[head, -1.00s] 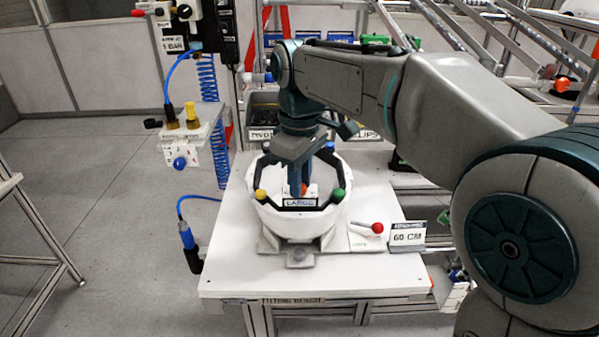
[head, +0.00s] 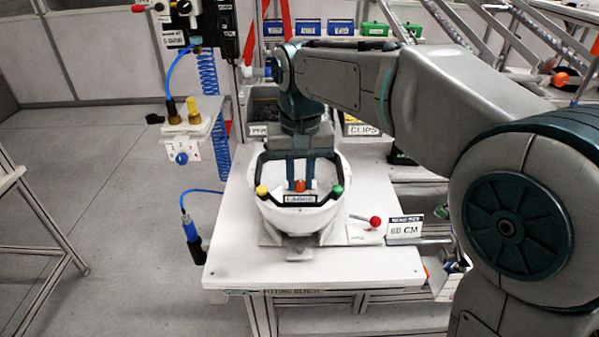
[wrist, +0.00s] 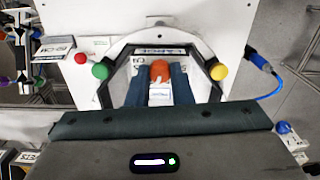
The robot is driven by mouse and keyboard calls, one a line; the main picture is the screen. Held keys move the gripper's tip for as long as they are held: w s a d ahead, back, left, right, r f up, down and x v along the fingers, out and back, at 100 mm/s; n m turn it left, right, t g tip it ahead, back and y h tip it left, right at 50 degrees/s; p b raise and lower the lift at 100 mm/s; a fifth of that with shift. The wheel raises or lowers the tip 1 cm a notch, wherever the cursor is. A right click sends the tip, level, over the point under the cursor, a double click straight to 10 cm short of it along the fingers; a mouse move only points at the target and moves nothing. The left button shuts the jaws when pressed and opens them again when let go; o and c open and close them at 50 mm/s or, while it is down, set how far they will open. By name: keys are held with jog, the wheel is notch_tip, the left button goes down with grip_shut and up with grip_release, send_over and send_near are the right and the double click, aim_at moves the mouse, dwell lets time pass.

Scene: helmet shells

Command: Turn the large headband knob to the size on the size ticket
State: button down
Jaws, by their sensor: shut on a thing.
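A white helmet shell (head: 285,215) stands in a grey cradle on the bench, with a black headband frame (head: 325,172) inside it. The label at its front (head: 300,198) reads LARGE, blurred. An orange knob (head: 300,186) sits just behind the label; it also shows in the wrist view (wrist: 160,70). My gripper (head: 299,183) points down into the shell with its two blue fingers on either side of the knob, shut on it. In the wrist view my gripper (wrist: 158,88) partly hides the knob's scale. The size ticket (head: 404,229) reads 60 CM.
A red-tipped lever (head: 375,221) lies between shell and ticket. Yellow (head: 262,190) and green (head: 337,190) balls sit on the frame's corners. Bins stand behind the bench. A blue air tool (head: 191,230) hangs at the left. The bench front (head: 300,277) is clear.

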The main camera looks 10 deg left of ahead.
aim_at(300, 182)
jog(key=shift+m, duration=1.2)
jog(key=c, duration=1.3)
grip_release()
notch_tip(300, 182, up, 14)
jog(key=shift+f+p, duration=0.1)
jog(key=shift+p, duration=0.25)
